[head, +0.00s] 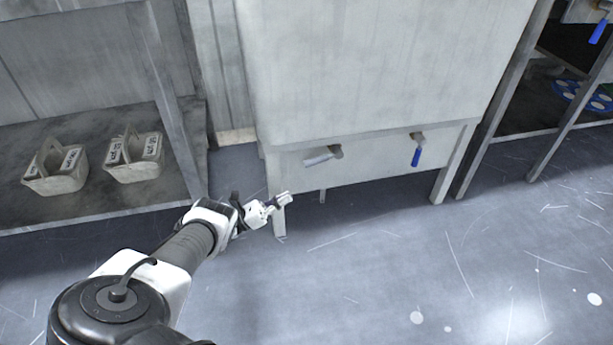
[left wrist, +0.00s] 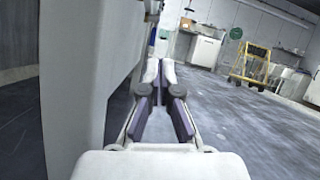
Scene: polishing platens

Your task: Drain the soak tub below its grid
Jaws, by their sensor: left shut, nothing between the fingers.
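The soak tub (head: 385,65) is a tall grey tank on legs in the middle of the head view. Under its body, on the left, is a spout or valve with a pale handle (head: 318,159). On the right is a valve with a blue handle (head: 416,156) that hangs down. The tub's inside and grid are hidden. My left gripper (head: 286,197) is shut and empty, low by the tub's front left leg, below and left of the pale handle. The left wrist view shows its fingers (left wrist: 160,72) together, with a grey wall close on the left. My right gripper is not in view.
Two grey carriers (head: 57,170) (head: 135,155) with labels stand on a low shelf (head: 100,203) at left. A rack with blue discs (head: 580,95) stands at right. The floor (head: 400,270) in front is clear. A yellow cart (left wrist: 253,65) stands far off.

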